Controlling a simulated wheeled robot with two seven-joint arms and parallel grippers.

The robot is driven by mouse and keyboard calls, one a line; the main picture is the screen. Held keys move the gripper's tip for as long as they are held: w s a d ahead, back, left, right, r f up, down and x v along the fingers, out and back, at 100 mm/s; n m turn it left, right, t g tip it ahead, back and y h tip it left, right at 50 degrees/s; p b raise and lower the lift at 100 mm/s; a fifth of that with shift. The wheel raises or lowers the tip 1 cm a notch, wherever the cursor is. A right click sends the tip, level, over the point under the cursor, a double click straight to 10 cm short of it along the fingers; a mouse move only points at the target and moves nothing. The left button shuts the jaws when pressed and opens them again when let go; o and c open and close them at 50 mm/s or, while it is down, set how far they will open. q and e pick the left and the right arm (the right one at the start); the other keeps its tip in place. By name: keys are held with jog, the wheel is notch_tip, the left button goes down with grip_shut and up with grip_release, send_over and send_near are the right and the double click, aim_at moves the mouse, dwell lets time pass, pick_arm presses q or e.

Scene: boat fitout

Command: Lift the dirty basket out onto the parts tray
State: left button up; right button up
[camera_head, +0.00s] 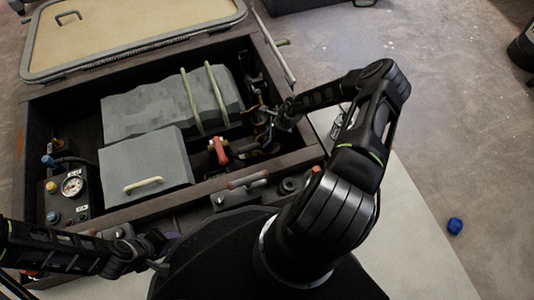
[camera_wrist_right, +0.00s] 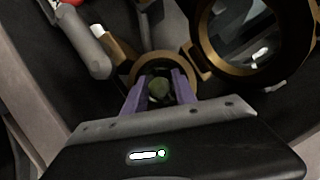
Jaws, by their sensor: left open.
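In the right wrist view a small bronze ring-shaped opening (camera_wrist_right: 138,72) has a dark, greenish piece (camera_wrist_right: 158,88) inside it, perhaps the dirty basket. The purple fingers of my right gripper (camera_wrist_right: 160,92) stand on either side of this piece. I cannot tell whether they touch it. In the head view my right gripper (camera_head: 277,121) reaches into the right side of the open compartment, among dark and bronze fittings. My left gripper (camera_head: 165,254) is open and empty at the near left, by the compartment's front edge. I cannot make out a parts tray for certain.
A larger bronze ring with glass (camera_wrist_right: 255,40) lies beside the opening. A red-handled valve (camera_head: 219,151) is left of my right gripper. Grey boxes (camera_head: 145,168) and a gauge panel (camera_head: 70,190) fill the left. A tan hatch lid (camera_head: 130,30) lies behind; a blue cap (camera_head: 454,226) lies right.

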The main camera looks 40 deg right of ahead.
dwell(0.6)
grip_shut()
dwell(1.2)
